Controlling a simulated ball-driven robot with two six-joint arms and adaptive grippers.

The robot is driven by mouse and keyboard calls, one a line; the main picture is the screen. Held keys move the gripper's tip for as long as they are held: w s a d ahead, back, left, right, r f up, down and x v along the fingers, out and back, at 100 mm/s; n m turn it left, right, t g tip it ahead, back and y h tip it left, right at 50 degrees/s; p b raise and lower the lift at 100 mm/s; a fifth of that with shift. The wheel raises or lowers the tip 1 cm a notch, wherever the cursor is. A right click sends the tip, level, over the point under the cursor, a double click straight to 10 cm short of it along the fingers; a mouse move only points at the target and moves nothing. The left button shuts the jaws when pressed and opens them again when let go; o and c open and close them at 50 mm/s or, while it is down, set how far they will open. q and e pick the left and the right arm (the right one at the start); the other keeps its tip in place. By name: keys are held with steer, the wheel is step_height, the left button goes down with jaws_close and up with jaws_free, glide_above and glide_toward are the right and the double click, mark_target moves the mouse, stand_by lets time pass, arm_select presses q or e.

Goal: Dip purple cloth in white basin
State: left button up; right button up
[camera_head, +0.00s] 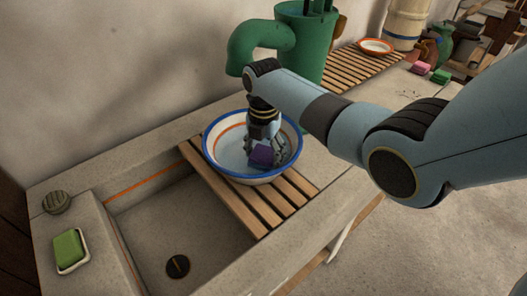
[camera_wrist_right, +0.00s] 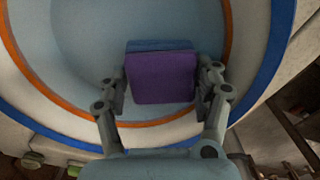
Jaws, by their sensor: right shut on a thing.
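The white basin (camera_head: 212,158) has a blue rim and an orange band inside, and it stands on a wooden slatted rack beside the sink. The purple cloth (camera_head: 262,157) is a folded block inside the basin. My right gripper (camera_head: 264,146) reaches down into the basin and is shut on the cloth. In the right wrist view the cloth (camera_wrist_right: 161,78) sits between the two fingers of the gripper (camera_wrist_right: 162,90), over the pale blue inside of the basin (camera_wrist_right: 85,45). I cannot tell whether the cloth touches the basin's bottom. My left gripper is not in view.
A green pump with a curved spout (camera_head: 257,45) stands behind the basin. The stone sink (camera_head: 195,235) is in front left, with a green soap (camera_head: 69,246) in a dish on its ledge. An orange-rimmed dish (camera_head: 375,46) and pink and green blocks lie at the back right.

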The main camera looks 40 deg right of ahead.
mark_target(264, 153)
steer(key=shift+f, duration=0.15)
stand_by(0.4)
steer(key=shift+f, duration=0.5)
steer(key=shift+s, duration=0.1)
stand_by(1.0)
step_height(264, 153, up, 8)
steer(key=p, duration=0.8)
step_height(264, 153, up, 2)
steer(key=shift+r+p, duration=0.1)
steer(key=shift+p, duration=0.6)
steer(key=shift+r, duration=1.1)
